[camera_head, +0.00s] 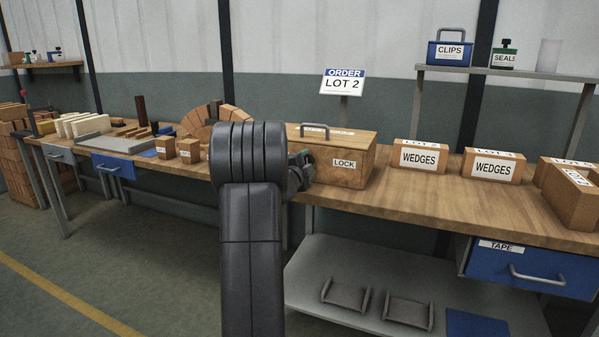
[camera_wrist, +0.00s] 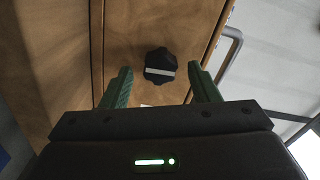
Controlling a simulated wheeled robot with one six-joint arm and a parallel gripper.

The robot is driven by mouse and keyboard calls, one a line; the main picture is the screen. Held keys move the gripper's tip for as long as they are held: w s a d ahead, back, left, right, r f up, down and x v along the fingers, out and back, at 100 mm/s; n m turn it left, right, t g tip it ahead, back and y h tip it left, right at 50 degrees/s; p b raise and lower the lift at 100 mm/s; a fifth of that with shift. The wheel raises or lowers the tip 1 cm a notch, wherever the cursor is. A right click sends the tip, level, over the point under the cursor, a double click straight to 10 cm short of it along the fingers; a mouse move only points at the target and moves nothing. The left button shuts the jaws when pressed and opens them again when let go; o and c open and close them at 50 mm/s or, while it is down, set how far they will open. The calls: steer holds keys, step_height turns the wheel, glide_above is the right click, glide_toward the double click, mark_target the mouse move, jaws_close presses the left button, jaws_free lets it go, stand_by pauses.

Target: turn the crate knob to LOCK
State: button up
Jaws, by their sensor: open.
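The wooden crate (camera_head: 352,171) stands on the bench, with a metal handle on its lid and a white LOCK label (camera_head: 344,163) on its front. In the wrist view the black knob (camera_wrist: 160,66) sits on the crate's wooden face (camera_wrist: 125,35), with a pale bar across it running roughly left to right in the picture. My gripper (camera_wrist: 160,85) is open, its two green fingers on either side of and just short of the knob, not touching it. In the head view my gripper (camera_head: 301,160) is at the crate's left front, and my arm hides the knob.
Two WEDGES boxes (camera_head: 419,157) (camera_head: 493,166) stand to the right of the crate. A brick arch (camera_head: 215,117) and two small boxes (camera_head: 189,151) are to the left. An ORDER LOT 2 sign (camera_head: 343,82) stands behind. Bare bench top (camera_head: 425,199) lies in front of the WEDGES boxes.

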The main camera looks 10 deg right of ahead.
steer(key=v, duration=1.3)
steer(key=shift+w, duration=0.1)
steer(key=x, duration=1.3)
steer(key=shift+w+d, duration=0.2)
steer(key=shift+w, duration=0.05)
steer(key=shift+d, duration=0.1)
steer(key=shift+r+n+p, duration=0.3)
steer(key=shift+n+p, duration=0.75)
steer(key=shift+n, duration=0.05)
steer(key=n+p, duration=0.4)
steer(key=n, duration=0.2)
steer(key=shift+a+p, duration=0.2)
steer(key=shift+p, duration=0.1)
steer(key=n+p, duration=0.4)
steer(key=n, duration=0.1)
steer(key=shift+w+a+r, duration=0.1)
steer(key=n+p, duration=0.3)
steer(key=n, duration=0.1)
steer(key=shift+f, duration=0.2)
